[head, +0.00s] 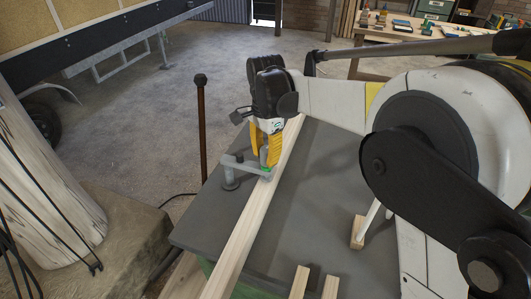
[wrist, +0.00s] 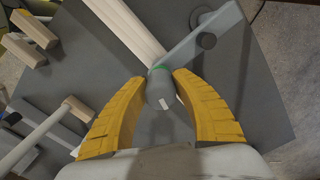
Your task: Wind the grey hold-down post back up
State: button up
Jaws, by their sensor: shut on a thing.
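The grey hold-down post (wrist: 159,87) stands upright at the end of a grey arm (wrist: 205,33), with a green ring near its top. In the head view the grey arm (head: 240,166) reaches across from a short column, and the post is mostly hidden by my fingers. My gripper (head: 266,150) points down over it. In the wrist view the yellow fingers of my gripper (wrist: 160,85) are on both sides of the post, shut on it. A long pale wooden beam (head: 245,232) lies under the arm on the dark bench top (head: 205,217).
Short wooden blocks (head: 299,282) lie at the bench's near edge, and another block (head: 357,232) stands right of the beam. A dark upright pole (head: 201,130) stands behind the bench's left side. A pale log (head: 45,185) stands at left. A workbench with tools (head: 400,32) is far behind.

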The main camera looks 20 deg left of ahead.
jog(key=n+p, duration=0.2)
jog(key=n, duration=0.2)
jog(key=shift+d, duration=0.1)
jog(key=n+p, duration=0.1)
jog(key=n, duration=0.3)
jog(key=shift+p, duration=0.4)
jog(key=n+p, duration=0.1)
jog(key=n, duration=0.3)
jog(key=shift+d+n, duration=0.1)
jog(key=shift+n, duration=0.2)
jog(key=n+p, duration=0.1)
jog(key=n, duration=0.2)
jog(key=shift+n, duration=0.3)
jog(key=n, duration=0.4)
jog(key=shift+d+n+p, duration=0.1)
jog(key=shift+n+p, duration=0.2)
jog(key=shift+p, duration=0.1)
jog(key=n, duration=0.3)
jog(key=shift+w+n, duration=0.1)
jog(key=shift+n, duration=0.2)
jog(key=n+p, duration=0.1)
jog(key=n, duration=0.2)
jog(key=shift+w+n, duration=0.1)
jog(key=shift+n, duration=2.1)
